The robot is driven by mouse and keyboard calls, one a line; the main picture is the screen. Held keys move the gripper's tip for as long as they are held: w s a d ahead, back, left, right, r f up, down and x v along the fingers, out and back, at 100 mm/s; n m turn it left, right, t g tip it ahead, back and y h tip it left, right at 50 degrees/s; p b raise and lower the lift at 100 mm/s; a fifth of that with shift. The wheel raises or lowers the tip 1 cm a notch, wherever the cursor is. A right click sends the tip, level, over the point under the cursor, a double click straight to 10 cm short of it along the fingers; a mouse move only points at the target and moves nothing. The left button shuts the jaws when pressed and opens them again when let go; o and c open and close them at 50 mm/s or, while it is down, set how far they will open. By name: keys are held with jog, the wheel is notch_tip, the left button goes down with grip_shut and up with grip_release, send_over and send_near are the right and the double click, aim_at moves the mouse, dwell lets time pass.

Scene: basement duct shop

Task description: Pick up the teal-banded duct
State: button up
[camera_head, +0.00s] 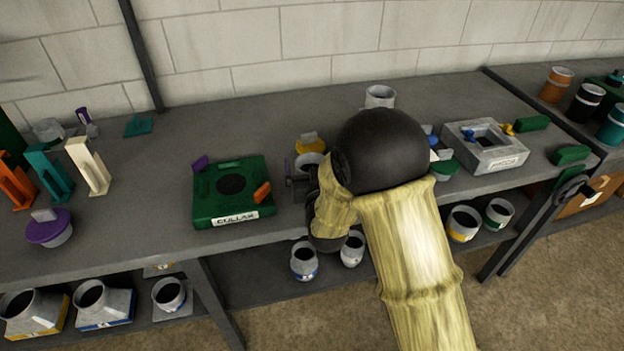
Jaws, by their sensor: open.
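Several grey ducts show, but I cannot make out a teal band on any of them for certain. One grey duct (311,163) stands on the bench beside my gripper, its lower part hidden by my gripper and arm. Another plain grey duct (380,97) stands at the back, partly behind my arm's black joint. On the lower shelf are a blue-banded duct (304,262) and another duct (352,250) whose band is unclear. My gripper (298,186) is open, small in view and partly hidden by my arm, just right of the green collar fixture.
The green collar fixture (217,211) lies on the bench. A grey block fixture (463,160) is at right. Teal (50,175) and cream (88,166) brackets stand at left. Orange (556,85), black (585,104) and teal (612,125) cans stand far right. The back left bench is fairly clear.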

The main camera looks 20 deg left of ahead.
dwell(0.5)
jog(key=c, duration=1.5)
notch_tip(320, 180, up, 10)
jog(key=shift+a, duration=0.1)
